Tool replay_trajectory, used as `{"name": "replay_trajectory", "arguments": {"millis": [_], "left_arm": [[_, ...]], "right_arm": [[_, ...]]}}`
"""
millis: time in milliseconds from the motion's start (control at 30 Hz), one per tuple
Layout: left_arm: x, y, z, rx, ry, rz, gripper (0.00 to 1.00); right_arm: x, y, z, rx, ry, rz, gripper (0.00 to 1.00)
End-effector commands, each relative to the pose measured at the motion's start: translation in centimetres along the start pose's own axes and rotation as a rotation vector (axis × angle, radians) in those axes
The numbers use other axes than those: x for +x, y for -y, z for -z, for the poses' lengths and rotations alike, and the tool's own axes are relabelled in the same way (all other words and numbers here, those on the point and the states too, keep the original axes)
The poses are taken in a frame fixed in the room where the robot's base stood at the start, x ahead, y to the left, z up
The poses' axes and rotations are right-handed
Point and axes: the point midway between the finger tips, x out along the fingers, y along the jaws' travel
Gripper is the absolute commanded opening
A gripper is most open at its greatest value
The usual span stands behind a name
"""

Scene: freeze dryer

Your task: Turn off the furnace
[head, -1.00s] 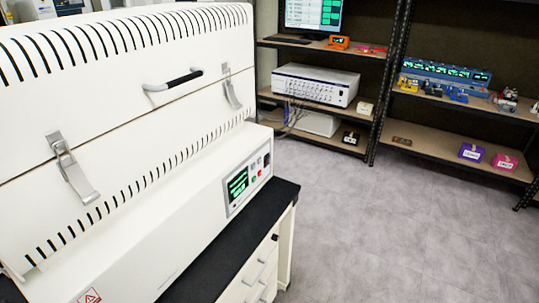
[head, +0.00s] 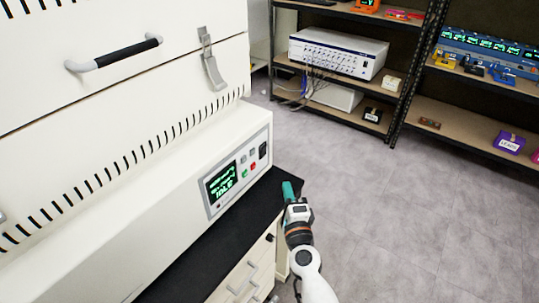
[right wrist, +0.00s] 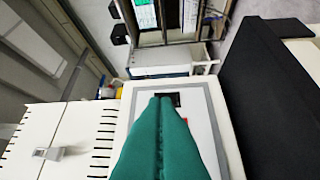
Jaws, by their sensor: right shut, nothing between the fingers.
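The white furnace (head: 120,235) fills the left of the head view, its lid shut. Its control panel (head: 238,172) has a lit green display (head: 224,183) reading IDLE, a green button (head: 244,172), a red button (head: 253,166) and a black switch (head: 263,151). My right gripper (head: 289,188) is shut and empty, its teal fingers to the right of the panel and below the switch in the head view. In the right wrist view the fingers (right wrist: 161,99) point toward the panel and partly cover the black switch (right wrist: 175,99); contact cannot be told. My left gripper is not in view.
The furnace stands on a black-topped bench (head: 205,255) with drawers. Shelves with a white instrument (head: 338,56), a blue device (head: 490,48) and small boxes stand at the back. The grey floor (head: 400,220) between is clear.

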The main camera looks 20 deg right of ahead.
Motion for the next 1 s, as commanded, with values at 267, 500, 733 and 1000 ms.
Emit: {"name": "replay_trajectory", "arguments": {"millis": [267, 500, 733, 1000], "left_arm": [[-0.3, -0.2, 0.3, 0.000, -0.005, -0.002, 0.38], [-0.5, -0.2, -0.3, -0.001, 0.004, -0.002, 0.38], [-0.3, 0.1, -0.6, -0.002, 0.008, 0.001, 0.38], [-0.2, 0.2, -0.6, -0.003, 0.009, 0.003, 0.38]], "right_arm": [[1.7, -0.1, 0.0, -0.003, -0.002, -0.001, 0.00], [6.6, 0.0, 0.1, -0.004, -0.003, -0.001, 0.00], [10.8, 0.1, 0.8, -0.002, -0.004, 0.001, 0.00], [12.7, 0.1, 2.7, -0.004, -0.001, 0.002, 0.00]]}}
